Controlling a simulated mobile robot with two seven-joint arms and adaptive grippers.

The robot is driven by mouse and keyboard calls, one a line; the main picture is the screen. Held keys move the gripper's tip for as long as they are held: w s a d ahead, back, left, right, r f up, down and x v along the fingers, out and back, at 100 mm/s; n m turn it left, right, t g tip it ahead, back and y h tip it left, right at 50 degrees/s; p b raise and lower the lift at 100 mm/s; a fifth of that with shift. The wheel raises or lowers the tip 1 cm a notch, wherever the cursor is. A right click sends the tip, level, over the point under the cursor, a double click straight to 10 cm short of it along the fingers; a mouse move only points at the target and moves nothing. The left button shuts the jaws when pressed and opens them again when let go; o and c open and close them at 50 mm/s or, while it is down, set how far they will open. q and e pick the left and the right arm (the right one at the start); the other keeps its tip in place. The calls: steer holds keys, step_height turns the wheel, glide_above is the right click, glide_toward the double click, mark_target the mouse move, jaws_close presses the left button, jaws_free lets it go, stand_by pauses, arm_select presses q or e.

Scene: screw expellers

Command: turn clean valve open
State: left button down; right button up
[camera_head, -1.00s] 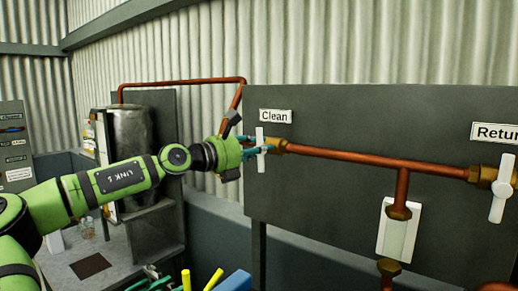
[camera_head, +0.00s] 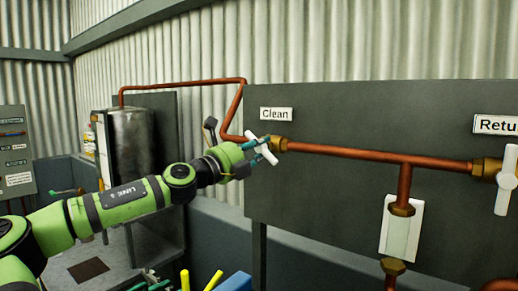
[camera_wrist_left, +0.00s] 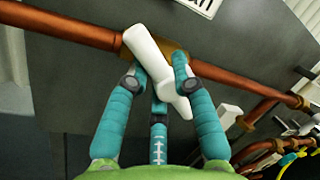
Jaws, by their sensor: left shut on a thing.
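The clean valve's white handle (camera_head: 261,150) sits on a brass fitting (camera_head: 279,144) below the "Clean" label (camera_head: 276,114). The handle is tilted, its upper end to the left and its lower end to the right. My left gripper (camera_head: 256,150) is at the handle with its teal fingers around it. In the left wrist view the gripper (camera_wrist_left: 162,78) is shut on the white handle (camera_wrist_left: 147,50), with fingers on both sides of it and another below. My right gripper is in neither view.
A copper pipe (camera_head: 345,153) runs right across the grey panel (camera_head: 330,120) to the return valve's white handle (camera_head: 506,180). Yellow handles (camera_head: 213,280) and a blue object (camera_head: 236,282) are at the bottom.

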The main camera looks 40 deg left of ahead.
arm_select(q)
steer(key=n, duration=0.2)
steer(key=n+y, duration=0.1)
steer(key=n, duration=0.2)
steer(key=n+y, duration=0.1)
steer(key=n, duration=0.1)
steer(key=shift+f+t, duration=0.3)
steer(key=shift+d+f+n+y, duration=0.15)
steer(key=shift+n+y, duration=0.45)
steer(key=shift+n, duration=0.6)
steer(key=shift+w+f, duration=0.1)
steer(key=shift+f, duration=0.05)
steer(key=c, duration=0.9)
jaws_free()
steer(key=shift+r, duration=0.2)
steer(key=shift+s+f, duration=0.1)
steer(key=shift+s, duration=0.1)
